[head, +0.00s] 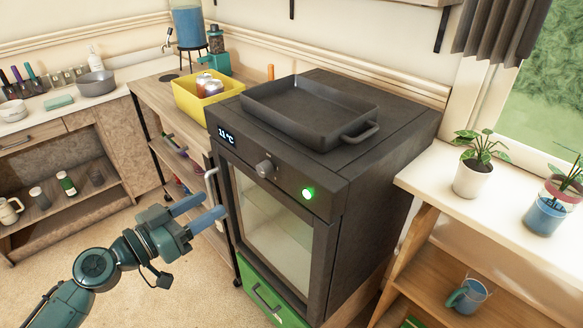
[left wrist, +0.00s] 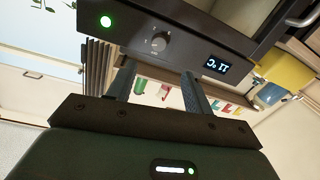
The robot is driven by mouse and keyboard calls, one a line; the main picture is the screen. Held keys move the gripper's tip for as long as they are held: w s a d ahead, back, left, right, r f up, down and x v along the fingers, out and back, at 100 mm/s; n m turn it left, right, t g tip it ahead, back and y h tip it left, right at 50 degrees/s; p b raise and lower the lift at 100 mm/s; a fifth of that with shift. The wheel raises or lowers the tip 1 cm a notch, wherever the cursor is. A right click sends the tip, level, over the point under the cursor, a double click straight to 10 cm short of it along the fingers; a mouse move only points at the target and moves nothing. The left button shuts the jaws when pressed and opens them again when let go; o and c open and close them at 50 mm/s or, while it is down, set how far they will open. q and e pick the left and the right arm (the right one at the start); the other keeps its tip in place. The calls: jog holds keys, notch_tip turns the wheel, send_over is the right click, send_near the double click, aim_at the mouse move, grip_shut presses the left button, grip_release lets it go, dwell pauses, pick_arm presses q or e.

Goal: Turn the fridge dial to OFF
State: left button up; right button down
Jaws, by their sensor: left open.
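The black fridge (head: 388,170) has a glass door and a top front panel. Its grey dial (head: 264,168) sits on that panel between a lit display (head: 227,135) reading 11 °C and a glowing green light (head: 308,193). In the left wrist view, turned upside down, the dial (left wrist: 160,41) shows beyond the fingertips with small marks around it, too small to read. My left gripper (head: 212,206) is open and empty, in front of the fridge, left of and lower than the dial in the head view, and apart from it. My right gripper is not in view.
A black roasting pan (head: 310,112) sits on top of the fridge. A vertical door handle (head: 213,190) is close to my left fingers. A yellow bin (head: 205,101) with cans stands on the wooden counter at left. A white shelf (head: 480,205) with potted plants stands at right.

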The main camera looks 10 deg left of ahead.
aim_at(260, 172)
pick_arm(q)
jog(key=p+x, duration=0.1)
jog(key=x, duration=0.3)
jog(key=p+x, duration=0.2)
jog(key=x, duration=0.1)
jog(key=p+x, duration=0.2)
jog(key=x, duration=0.2)
jog(key=shift+w+d+r, duration=0.25)
jog(key=shift+w+r, duration=0.05)
jog(key=shift+r, duration=0.1)
jog(key=shift+w+d+f, duration=0.15)
jog(key=shift+w+d, duration=0.3)
jog(key=shift+w, duration=0.15)
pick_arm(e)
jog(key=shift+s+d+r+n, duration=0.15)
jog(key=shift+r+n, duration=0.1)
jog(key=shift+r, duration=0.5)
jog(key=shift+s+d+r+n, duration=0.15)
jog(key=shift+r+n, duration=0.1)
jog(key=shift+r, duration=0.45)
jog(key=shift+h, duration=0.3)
pick_arm(q)
jog(key=c, duration=1)
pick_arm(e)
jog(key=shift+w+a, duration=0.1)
